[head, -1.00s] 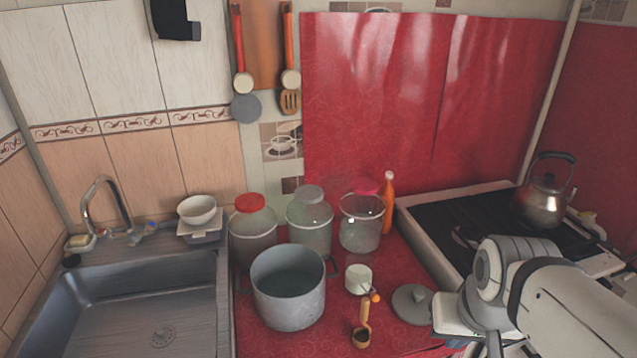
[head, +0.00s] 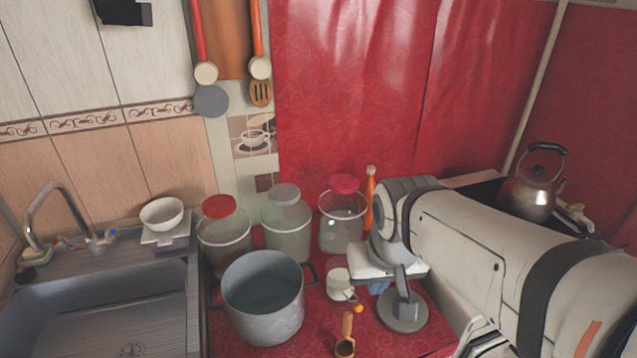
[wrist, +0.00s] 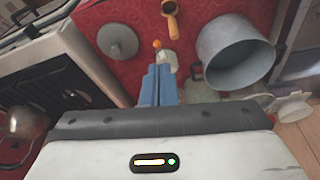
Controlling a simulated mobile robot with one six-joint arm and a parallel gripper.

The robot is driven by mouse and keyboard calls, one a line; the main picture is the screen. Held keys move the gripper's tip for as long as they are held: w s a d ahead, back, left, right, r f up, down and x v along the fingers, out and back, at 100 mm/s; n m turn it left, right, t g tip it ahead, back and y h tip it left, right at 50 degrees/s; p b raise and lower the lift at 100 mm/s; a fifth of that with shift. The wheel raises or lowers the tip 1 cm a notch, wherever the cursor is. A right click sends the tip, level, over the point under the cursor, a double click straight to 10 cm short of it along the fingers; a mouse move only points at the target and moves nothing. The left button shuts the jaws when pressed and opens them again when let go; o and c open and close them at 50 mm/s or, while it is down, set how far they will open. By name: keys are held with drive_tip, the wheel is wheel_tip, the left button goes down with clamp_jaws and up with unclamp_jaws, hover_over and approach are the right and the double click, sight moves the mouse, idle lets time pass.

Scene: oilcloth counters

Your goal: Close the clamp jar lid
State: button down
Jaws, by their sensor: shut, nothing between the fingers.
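Three large clear jars stand in a row at the back of the red counter. One has a red lid (head: 219,206), one a grey lid (head: 285,194), one a pink lid (head: 345,183). A small whitish pot (head: 340,283) with an orange ball (head: 359,308) stands in front; the pot also shows in the wrist view (wrist: 167,60). I cannot tell which vessel is the clamp jar, or its lid's state. My gripper (head: 378,288) is shut and empty, to the right of the small pot. Its blue fingers (wrist: 160,70) point toward that pot in the wrist view.
A large grey pot (head: 263,325) stands in front of the jars. A grey lid (head: 403,315) and a wooden-handled scoop (head: 346,335) lie on the counter. An orange bottle (head: 369,195) stands behind my arm. The sink is left; the stove with a kettle (head: 530,193) is right.

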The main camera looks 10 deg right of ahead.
drive_tip(key=w+a+r+n+p, duration=0.1)
drive_tip(key=w+a+r+p, duration=0.1)
drive_tip(key=w, duration=1.8)
drive_tip(key=w+a+f+n+p, duration=0.1)
drive_tip(key=w+f, duration=0.2)
drive_tip(key=w, duration=0.5)
drive_tip(key=w+f+p, duration=0.1)
drive_tip(key=w+f, duration=0.3)
drive_tip(key=w, duration=0.4)
drive_tip(key=p, duration=0.4)
hover_over(331, 236)
drive_tip(key=w, duration=0.4)
wheel_tip(331, 236, down, 8)
drive_tip(key=shift+s+a+y, duration=0.1)
drive_tip(key=shift+s+y, duration=0.1)
drive_tip(key=shift+y, duration=0.1)
